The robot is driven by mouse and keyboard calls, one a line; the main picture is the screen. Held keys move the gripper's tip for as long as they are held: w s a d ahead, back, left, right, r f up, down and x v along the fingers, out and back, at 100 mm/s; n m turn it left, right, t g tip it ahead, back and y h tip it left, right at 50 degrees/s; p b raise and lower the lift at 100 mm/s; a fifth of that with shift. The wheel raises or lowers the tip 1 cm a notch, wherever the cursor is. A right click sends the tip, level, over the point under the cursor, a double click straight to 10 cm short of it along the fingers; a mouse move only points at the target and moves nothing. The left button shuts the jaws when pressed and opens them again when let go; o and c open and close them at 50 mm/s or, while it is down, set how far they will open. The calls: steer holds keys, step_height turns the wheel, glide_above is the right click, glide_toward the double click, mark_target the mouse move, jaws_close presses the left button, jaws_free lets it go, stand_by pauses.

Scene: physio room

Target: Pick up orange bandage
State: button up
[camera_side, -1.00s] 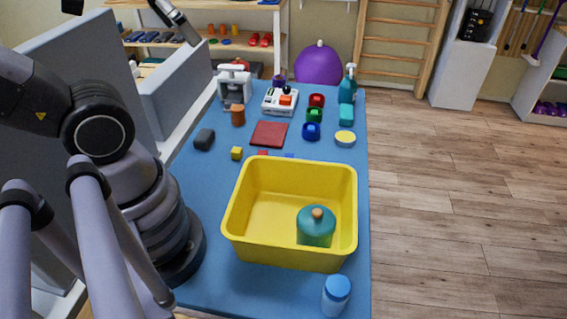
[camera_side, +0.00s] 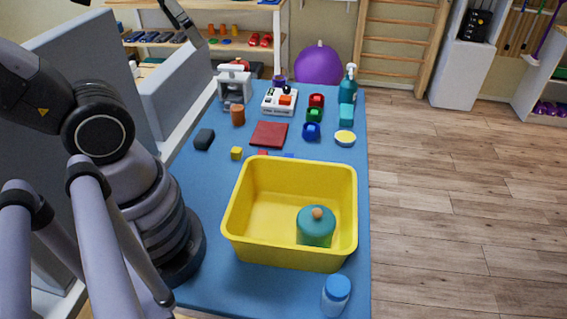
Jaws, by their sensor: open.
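The orange bandage (camera_side: 238,115) is a small upright orange-brown roll. It stands on the blue table towards the far left, in front of a white and grey device (camera_side: 234,88). My gripper (camera_side: 193,40) shows only in part at the top left edge, high up and left of the bandage. It is open and apart from the bandage. Most of its upper part is cut off by the frame, and nothing shows held in it.
A dark block (camera_side: 204,139), yellow cube (camera_side: 236,153) and red pad (camera_side: 269,134) lie near the bandage. A grey partition (camera_side: 178,100) borders the left.

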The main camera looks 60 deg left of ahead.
steer(key=w+a+f+m+g+y, duration=0.2)
steer(key=w+a+g+y, duration=0.15)
steer(key=w+a, duration=0.2)
steer(key=w+a+f+m+g+y, duration=0.1)
steer(key=w+a+f+g+y, duration=0.1)
steer(key=w+a+f+g, duration=0.3)
steer(key=m+g+y, duration=0.1)
steer(key=m+y, duration=0.9)
steer(key=y, duration=0.1)
glide_above(242, 113)
steer(key=d, duration=0.2)
step_height(242, 113, down, 19)
steer(key=f+m, duration=0.1)
steer(key=f, duration=0.3)
steer(key=f+t, duration=0.1)
steer(key=f, duration=0.3)
steer(key=a+f+m, duration=0.1)
steer(key=f, duration=0.3)
steer(key=shift+a+m+y, duration=0.1)
steer(key=shift+m+y, duration=0.15)
steer(key=shift+m, duration=0.05)
steer(key=x, duration=0.2)
steer(key=shift+a+r, duration=0.15)
steer(key=shift+a, duration=0.35)
steer(key=shift+c, duration=0.4)
steer(key=c, duration=1.2)
